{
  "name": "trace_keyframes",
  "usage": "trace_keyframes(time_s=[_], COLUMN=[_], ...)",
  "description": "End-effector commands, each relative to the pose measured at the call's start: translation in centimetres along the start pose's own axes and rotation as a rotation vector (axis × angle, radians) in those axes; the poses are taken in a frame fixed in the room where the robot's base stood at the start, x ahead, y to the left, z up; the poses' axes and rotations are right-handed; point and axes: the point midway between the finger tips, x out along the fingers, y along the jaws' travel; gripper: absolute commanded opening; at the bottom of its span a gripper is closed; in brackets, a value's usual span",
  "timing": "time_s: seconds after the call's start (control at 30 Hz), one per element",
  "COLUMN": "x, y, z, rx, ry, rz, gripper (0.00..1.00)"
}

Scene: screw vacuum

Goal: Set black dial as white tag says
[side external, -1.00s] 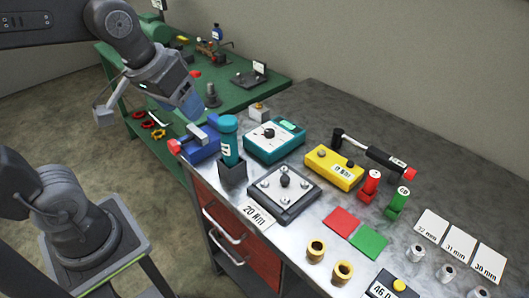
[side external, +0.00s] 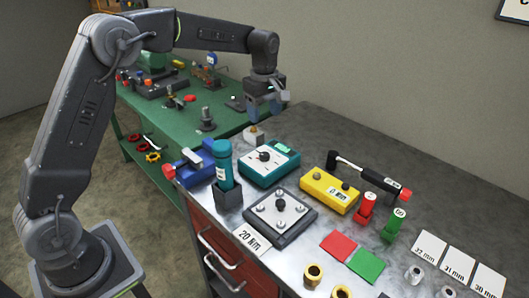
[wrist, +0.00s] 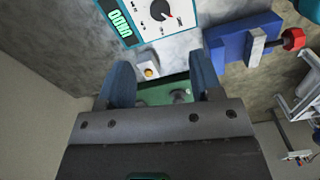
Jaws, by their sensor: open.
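The black dial (side external: 264,156) sits on the white face of a teal box (side external: 266,177) on the grey table. The dial also shows at the top of the wrist view (wrist: 159,10), beside a lit green display (wrist: 119,22) that shows rotated digits I cannot read surely. A white tag (side external: 252,239) at the table's front edge reads "20 Nm". My gripper (side external: 266,107) hangs in the air behind the teal box. In the wrist view its two blue fingers (wrist: 162,82) are apart with nothing held, and the dial lies beyond them.
A small pale block with an orange button (side external: 254,135) stands just behind the teal box. A blue vise (side external: 195,166), a teal bottle in a dark holder (side external: 224,170), a bolted plate (side external: 280,216) and a yellow box (side external: 329,190) surround it.

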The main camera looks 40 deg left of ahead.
Motion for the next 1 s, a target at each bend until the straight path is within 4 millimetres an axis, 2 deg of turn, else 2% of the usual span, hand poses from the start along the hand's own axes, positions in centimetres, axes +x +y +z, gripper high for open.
trace_keyframes(time_s=[0.17,0.5,0.7,0.83,1.0], x=[2.0,8.9,12.1,13.2,13.6], y=[0.0,-0.1,0.0,0.0,0.0], z=[0.0,0.0,0.0,0.0,0.0], rx=[-0.002,0.001,0.002,0.002,0.002], ry=[-0.001,-0.002,-0.002,-0.001,-0.001], rz=[-0.004,-0.004,-0.001,0.0,0.002], gripper=[0.59,0.59,0.59,0.59,0.59])
